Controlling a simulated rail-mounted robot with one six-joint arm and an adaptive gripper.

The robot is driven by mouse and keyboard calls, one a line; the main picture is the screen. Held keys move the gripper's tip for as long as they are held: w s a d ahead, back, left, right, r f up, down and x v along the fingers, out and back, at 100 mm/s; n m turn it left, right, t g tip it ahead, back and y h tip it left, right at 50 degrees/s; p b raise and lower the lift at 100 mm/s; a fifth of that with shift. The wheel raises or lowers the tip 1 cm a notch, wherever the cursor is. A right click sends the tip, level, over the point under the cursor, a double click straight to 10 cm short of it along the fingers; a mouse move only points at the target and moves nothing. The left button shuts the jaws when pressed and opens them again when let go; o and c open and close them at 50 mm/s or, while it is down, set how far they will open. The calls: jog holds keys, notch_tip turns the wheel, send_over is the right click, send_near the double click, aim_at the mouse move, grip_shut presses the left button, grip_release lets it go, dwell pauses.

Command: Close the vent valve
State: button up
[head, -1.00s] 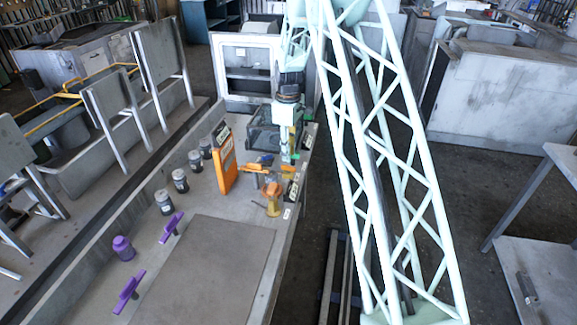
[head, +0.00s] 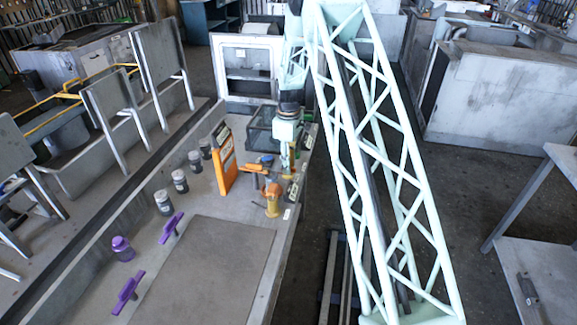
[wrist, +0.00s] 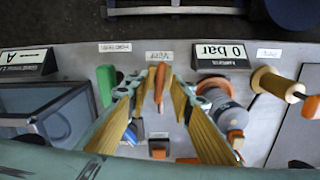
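An orange lever handle (wrist: 160,84) stands below a small white label in the wrist view, its text too small to read for certain; I take it for the vent valve. Its long side points up and down in the picture. My gripper (wrist: 159,88) is open, with its tan-padded fingers on either side of the lever. Gaps show between the pads and the lever, so it is not gripped. In the head view my gripper (head: 288,171) is low over the far right end of the bench, and the lever is hard to make out there.
A gauge display (wrist: 222,53) reads 0 bar. Close by are a green part (wrist: 106,84), a grey cylinder with a red ring (wrist: 224,104) and a tan spool-like knob (wrist: 277,85). A dark clear-walled box (wrist: 45,115) stands left. An orange panel (head: 224,162) stands upright on the bench.

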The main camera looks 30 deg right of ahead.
grip_shut()
jog(key=shift+m, duration=0.6)
jog(key=m, duration=1)
jog(key=shift+b, duration=0.35)
jog(key=m, duration=0.4)
jog(key=shift+m, duration=0.4)
jog(key=shift+o, duration=0.2)
grip_release()
